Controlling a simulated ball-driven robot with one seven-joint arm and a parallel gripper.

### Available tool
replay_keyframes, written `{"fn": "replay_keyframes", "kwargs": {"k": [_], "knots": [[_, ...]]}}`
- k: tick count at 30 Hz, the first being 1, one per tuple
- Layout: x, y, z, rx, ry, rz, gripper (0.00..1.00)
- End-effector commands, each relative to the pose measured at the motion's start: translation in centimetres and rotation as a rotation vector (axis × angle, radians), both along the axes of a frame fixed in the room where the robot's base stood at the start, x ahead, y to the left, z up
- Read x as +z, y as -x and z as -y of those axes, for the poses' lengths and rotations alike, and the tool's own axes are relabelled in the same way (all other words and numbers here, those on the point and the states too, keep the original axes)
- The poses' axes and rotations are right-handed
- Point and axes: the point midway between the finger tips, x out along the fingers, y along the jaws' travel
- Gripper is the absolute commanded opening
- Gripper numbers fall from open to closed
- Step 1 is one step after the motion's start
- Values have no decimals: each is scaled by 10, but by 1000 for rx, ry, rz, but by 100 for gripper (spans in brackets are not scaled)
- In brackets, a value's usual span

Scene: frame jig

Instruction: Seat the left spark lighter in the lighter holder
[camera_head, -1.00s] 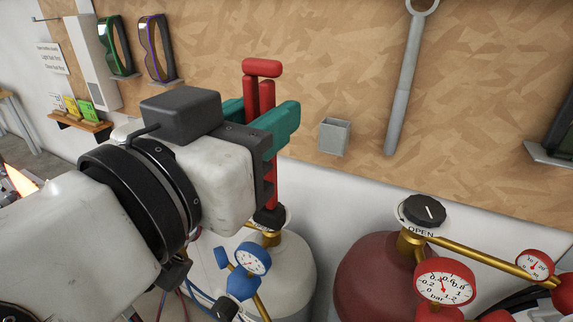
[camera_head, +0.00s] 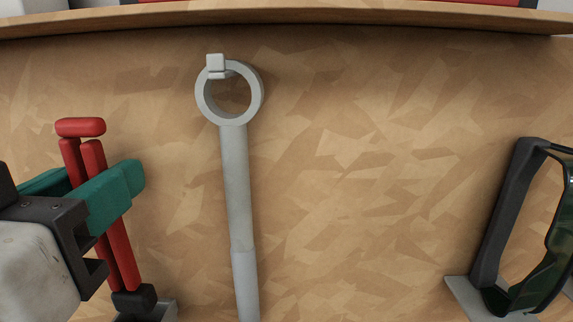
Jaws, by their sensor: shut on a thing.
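The spark lighter (camera_head: 119,250) is red with a black lower end and stands nearly upright at the left of the head view. My gripper (camera_head: 90,192) is shut on it, with teal fingers around its upper part. The grey lighter holder (camera_head: 163,311) shows partly at the bottom edge, against the board. The lighter's black end is at the holder's top and overlaps it in the picture. I cannot tell whether it is inside the opening or in front of it. The holder's lower part is cut off.
A long grey wrench (camera_head: 237,180) hangs by its ring from a peg (camera_head: 215,66), just right of the lighter. Dark goggles (camera_head: 505,225) stand on a small grey shelf (camera_head: 462,296) at the right. The wooden board (camera_head: 370,170) between them is bare. A ledge (camera_head: 300,17) crosses the top.

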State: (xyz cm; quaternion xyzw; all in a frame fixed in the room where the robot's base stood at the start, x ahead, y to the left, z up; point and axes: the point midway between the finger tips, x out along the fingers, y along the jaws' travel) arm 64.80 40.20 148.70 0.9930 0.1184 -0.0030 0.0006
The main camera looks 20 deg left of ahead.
Motion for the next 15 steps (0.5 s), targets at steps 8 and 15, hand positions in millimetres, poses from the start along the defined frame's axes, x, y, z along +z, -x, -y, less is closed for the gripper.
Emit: {"fn": "replay_keyframes", "kwargs": {"k": [8, 15], "knots": [[-3, 0, 0, 0, 0, 0, 0], [-12, 0, 0, 0, 0, -1, 0]]}}
